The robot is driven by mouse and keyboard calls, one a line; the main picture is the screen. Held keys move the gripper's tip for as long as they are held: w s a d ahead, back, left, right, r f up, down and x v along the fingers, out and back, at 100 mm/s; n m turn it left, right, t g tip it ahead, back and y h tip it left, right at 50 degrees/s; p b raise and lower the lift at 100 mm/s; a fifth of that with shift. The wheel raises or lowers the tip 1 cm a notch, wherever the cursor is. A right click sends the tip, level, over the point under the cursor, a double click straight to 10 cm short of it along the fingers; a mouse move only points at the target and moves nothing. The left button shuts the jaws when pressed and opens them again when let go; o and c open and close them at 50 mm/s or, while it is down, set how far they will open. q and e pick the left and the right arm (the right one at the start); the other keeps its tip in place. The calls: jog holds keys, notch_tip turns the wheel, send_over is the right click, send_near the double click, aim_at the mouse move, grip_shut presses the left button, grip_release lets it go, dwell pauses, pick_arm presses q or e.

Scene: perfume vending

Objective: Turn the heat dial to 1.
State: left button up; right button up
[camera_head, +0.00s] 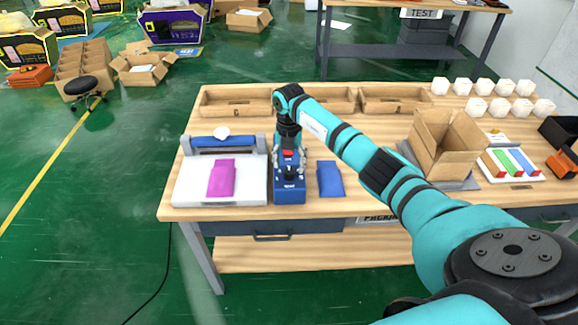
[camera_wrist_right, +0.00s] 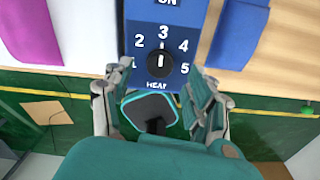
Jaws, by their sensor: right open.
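The blue control box (camera_head: 289,196) stands on the wooden table between a white machine with a pink pouch and a blue pouch. Its black heat dial (camera_wrist_right: 161,60) shows in the right wrist view, ringed by the numbers 1 to 5 above a HEAT label. The dial's white mark is upright, in line with the 3. My right gripper (camera_head: 289,168) is above the box, pointing down; it also shows in the right wrist view (camera_wrist_right: 156,80). Its fingers are open on either side of the dial, with no clear contact visible. My left gripper is not in view.
The white sealing machine (camera_head: 190,188) with the pink pouch (camera_head: 221,178) is close on the left. The blue pouch (camera_head: 330,180) lies close on the right. Wooden trays (camera_head: 235,101) line the back. An open cardboard box (camera_head: 447,145) stands further right.

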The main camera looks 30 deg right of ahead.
aim_at(289, 171)
jog(key=shift+f, duration=1.6)
jog(key=c, duration=1.2)
